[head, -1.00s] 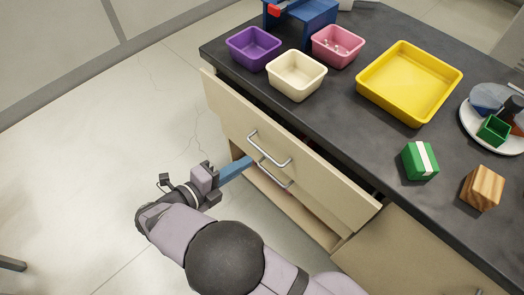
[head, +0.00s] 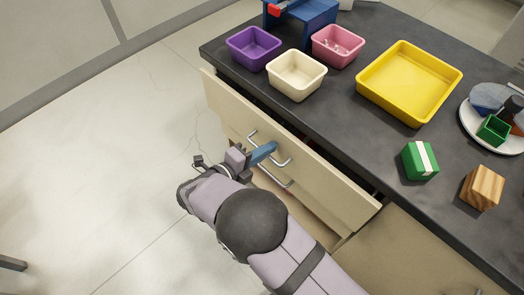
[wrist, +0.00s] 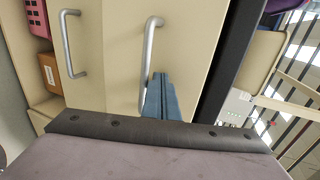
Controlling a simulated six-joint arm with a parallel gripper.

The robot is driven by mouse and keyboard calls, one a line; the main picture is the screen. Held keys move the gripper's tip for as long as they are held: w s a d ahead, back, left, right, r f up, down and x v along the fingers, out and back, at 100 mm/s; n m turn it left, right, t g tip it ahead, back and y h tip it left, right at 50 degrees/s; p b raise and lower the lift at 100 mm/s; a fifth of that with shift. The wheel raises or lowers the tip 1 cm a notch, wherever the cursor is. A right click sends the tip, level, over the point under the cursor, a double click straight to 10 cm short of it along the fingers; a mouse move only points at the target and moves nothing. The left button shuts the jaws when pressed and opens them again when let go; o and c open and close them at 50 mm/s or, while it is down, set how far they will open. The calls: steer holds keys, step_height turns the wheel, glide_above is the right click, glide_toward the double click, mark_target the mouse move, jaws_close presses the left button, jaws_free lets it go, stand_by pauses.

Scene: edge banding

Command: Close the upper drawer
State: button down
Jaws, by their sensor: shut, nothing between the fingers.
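The upper drawer (head: 315,172) is pulled out a little from under the dark countertop, with a dark gap behind its top edge. Its metal bar handle (head: 284,162) is on the front face and also shows in the wrist view (wrist: 149,52). My gripper (head: 270,149), with blue fingers, is shut and empty. Its fingertips are at the drawer front beside the handle; in the wrist view the fingers (wrist: 162,92) overlap the handle's lower end. I cannot tell whether they touch the front. The lower handle (wrist: 68,40) sits on the front below.
The countertop (head: 345,110) holds a purple bin (head: 254,48), a cream bin (head: 296,76), a pink bin (head: 338,46), a yellow tray (head: 365,80), a green block (head: 419,161) and a wooden block (head: 482,188). The floor at left is clear.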

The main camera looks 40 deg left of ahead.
steer(key=shift+w+r+p, duration=0.1)
steer(key=shift+w+p, duration=0.4)
steer(key=shift+w, duration=1.9)
steer(key=shift+r, duration=0.1)
steer(key=shift+s+r+p, duration=0.2)
steer(key=shift+s+p, duration=0.3)
steer(key=shift+s, duration=0.1)
steer(key=p, duration=0.3)
glide_toward(276, 140)
steer(key=shift+w+d+f, duration=0.1)
steer(key=shift+w+f, duration=0.15)
